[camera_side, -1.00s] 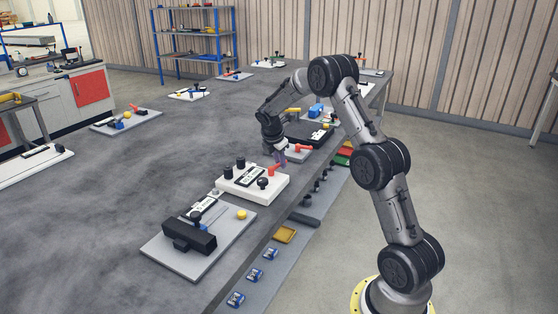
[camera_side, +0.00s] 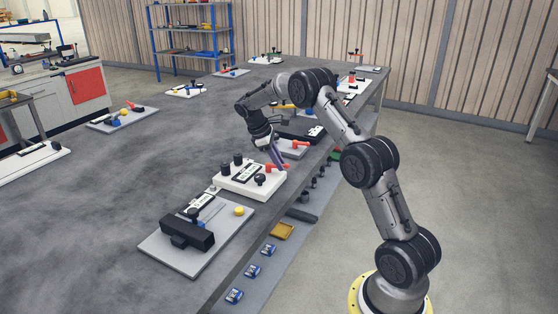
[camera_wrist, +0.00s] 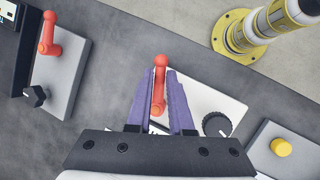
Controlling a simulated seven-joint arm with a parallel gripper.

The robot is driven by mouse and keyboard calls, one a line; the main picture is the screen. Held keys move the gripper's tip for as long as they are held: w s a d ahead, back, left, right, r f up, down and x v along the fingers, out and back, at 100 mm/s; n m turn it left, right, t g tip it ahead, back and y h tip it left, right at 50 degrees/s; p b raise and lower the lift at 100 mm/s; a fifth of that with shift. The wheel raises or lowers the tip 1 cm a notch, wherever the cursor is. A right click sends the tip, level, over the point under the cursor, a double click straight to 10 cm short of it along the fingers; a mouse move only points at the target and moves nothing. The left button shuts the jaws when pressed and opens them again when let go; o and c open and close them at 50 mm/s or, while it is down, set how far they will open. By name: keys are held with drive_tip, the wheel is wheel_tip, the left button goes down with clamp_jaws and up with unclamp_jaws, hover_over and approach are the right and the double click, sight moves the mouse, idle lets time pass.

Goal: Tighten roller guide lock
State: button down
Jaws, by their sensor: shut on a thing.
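A white box (camera_side: 226,184) with black knobs, a label plate and a red lever (camera_side: 276,167) sits near the table edge. I take this red lever to be the roller guide lock; the label is too small to read. My gripper (camera_side: 277,162) comes down on the lever from behind, tilted. In the wrist view, my gripper's purple fingers (camera_wrist: 160,95) stand on both sides of the red lever (camera_wrist: 159,88), closed on it. The lever's lower end is partly hidden between the fingers. A black knob (camera_wrist: 217,124) on the white box is right of the fingers.
A grey plate with a black block (camera_side: 187,233) and a yellow button (camera_side: 239,211) lies in front of the box. Another plate with a red lever (camera_side: 299,144) lies just behind.

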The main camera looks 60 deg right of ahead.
drive_tip(key=shift+a+m+g+y, duration=0.2)
drive_tip(key=shift+a+m+y, duration=0.15)
drive_tip(key=shift+m, duration=0.55)
drive_tip(key=shift+a+m+g+y, duration=0.25)
drive_tip(key=shift+m+y, duration=0.1)
drive_tip(key=shift+m, duration=0.55)
drive_tip(key=c, duration=0.8)
unclamp_jaws()
drive_tip(key=v, duration=1.4)
drive_tip(key=shift+f, duration=0.1)
